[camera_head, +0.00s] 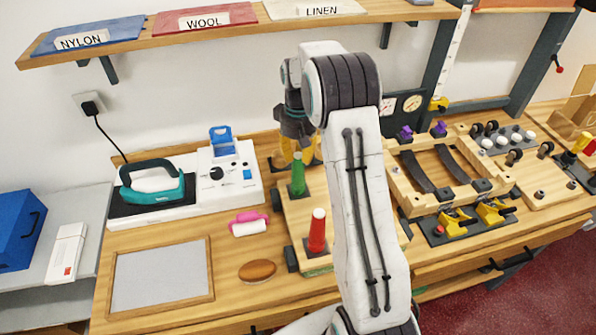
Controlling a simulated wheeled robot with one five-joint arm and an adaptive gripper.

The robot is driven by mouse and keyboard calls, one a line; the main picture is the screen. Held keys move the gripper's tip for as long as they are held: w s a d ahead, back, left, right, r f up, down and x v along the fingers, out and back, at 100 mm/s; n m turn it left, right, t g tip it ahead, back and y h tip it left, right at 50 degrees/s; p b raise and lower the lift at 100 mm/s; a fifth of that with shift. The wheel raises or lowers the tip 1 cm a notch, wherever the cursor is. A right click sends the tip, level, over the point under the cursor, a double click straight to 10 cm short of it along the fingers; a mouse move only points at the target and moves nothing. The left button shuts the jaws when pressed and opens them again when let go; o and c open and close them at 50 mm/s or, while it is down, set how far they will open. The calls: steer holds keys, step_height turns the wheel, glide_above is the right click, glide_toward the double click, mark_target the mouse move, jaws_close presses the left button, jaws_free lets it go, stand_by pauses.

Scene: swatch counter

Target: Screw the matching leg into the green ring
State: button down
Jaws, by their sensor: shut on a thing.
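The green leg (298,178) is a tapered peg with a pale tip, standing about upright over the wooden board (294,222). My gripper (297,147) points down at the top of the green leg and is shut on it; the exact contact is small and partly covered. The green ring is not clearly visible. A red leg (317,232) with a white tip stands upright nearer the board's front. My arm hides the right part of the board.
An iron (152,185) on its stand, a pink roller (249,223), a brown oval (257,271) and a framed grey panel (161,276) lie to the left. A wooden jig (405,190) with yellow clamps (455,220) stands to the right. A shelf (215,35) hangs above.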

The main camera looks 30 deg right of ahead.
steer(key=m, duration=0.5)
steer(key=shift+f+m, duration=0.1)
steer(key=shift+m, duration=0.3)
steer(key=m, duration=0.5)
steer(key=shift+m, duration=0.4)
steer(key=c, duration=1.3)
jaws_free()
steer(key=n, duration=0.7)
steer(key=shift+n, duration=0.4)
steer(key=n, duration=0.7)
